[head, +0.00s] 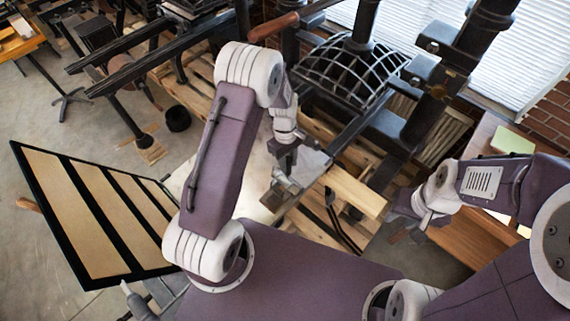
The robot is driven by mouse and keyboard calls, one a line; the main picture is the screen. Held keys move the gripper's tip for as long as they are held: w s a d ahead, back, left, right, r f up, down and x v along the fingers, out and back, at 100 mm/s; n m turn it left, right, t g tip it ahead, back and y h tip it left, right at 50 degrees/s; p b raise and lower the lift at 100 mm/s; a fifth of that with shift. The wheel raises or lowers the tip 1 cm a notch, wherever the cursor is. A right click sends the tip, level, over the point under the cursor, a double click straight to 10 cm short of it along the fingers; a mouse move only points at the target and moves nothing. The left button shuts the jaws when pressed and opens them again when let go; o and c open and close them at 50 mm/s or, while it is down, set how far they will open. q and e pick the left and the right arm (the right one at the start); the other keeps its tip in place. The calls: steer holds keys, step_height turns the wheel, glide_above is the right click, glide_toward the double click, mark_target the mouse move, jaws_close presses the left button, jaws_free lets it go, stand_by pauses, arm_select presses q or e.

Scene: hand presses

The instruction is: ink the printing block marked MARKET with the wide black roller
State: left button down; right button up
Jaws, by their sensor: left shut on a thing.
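My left gripper (279,183) points down over the pale press bed, in the middle of the view. It is shut on a small brownish-grey thing (272,198), mostly hidden by the gripper, and I cannot tell if this is the roller. My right gripper (408,212) is at the right, near the end of a pale wooden bar (354,190). Its fingers are too dark and small to tell if they are open or if they touch the bar. I cannot pick out the block marked MARKET or a wide black roller; no lettering is readable.
A black frame with tan panels (72,207) stands tilted at the left. A dark iron press (352,68) rises behind the grippers. A wooden desk (462,235) with a green item (512,141) is at the right. Bare floor (40,110) shows at the left.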

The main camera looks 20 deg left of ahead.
arm_select(q)
steer(key=s+a, duration=0.4)
steer(key=s, duration=0.5)
steer(key=shift+s, duration=0.4)
stand_by(0.5)
steer(key=shift+r, duration=0.1)
step_height(320, 180, up, 5)
steer(key=p, duration=0.4)
steer(key=shift+w+f, duration=0.1)
steer(key=shift+f, duration=0.15)
stand_by(0.8)
